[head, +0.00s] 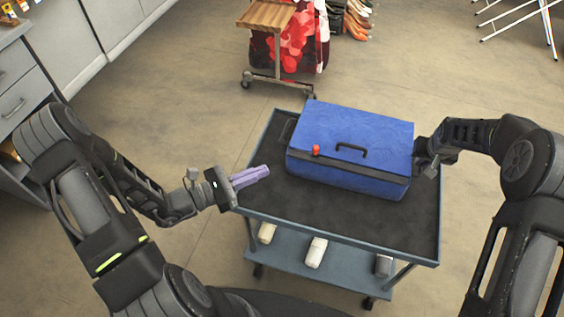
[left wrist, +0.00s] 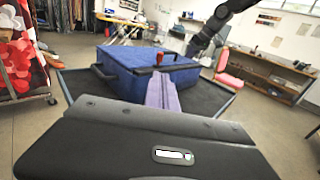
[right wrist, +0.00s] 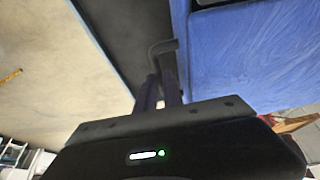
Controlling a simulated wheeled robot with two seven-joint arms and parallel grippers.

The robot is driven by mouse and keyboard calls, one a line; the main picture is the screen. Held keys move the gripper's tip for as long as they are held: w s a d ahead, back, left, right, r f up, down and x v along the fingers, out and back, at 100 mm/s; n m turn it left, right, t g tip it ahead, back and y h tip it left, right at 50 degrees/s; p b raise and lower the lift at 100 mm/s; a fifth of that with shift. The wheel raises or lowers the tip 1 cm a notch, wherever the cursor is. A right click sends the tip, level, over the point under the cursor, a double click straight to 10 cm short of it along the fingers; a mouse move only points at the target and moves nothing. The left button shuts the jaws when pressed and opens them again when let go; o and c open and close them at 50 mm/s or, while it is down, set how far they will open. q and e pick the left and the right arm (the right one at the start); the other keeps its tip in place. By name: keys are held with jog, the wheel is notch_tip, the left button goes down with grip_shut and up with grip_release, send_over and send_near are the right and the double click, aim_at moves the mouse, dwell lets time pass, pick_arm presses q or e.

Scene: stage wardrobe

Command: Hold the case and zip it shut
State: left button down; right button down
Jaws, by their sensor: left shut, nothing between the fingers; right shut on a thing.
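The blue case (head: 350,135) lies on the cart with its lid down. A dark band runs round its side below the lid, and a black handle (head: 351,148) is on it. A red zip pull (head: 316,151) stands near the front left corner; it also shows in the left wrist view (left wrist: 159,58). My left gripper (head: 266,170) is shut and empty, left of the case and apart from it. My right gripper (head: 425,161) is at the case's right end, shut on a dark side handle (right wrist: 163,47). The grip itself is partly hidden.
The cart (head: 340,220) has a dark top with a raised rim, bare in front of the case. Rolls (head: 316,252) lie on its lower shelf. A wheeled stand with red cloth (head: 300,45) is behind. Drawers (head: 25,95) stand at the left.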

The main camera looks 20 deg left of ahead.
aim_at(313, 151)
pick_arm(q)
jog(key=x, duration=1.3)
jog(key=shift+w+d, duration=0.2)
pick_arm(e)
jog(key=shift+w, duration=0.1)
pick_arm(q)
jog(key=d, duration=1.3)
jog(key=shift+d, duration=0.25)
jog(key=v, duration=1.4)
pick_arm(e)
jog(key=c, duration=1.4)
grip_release()
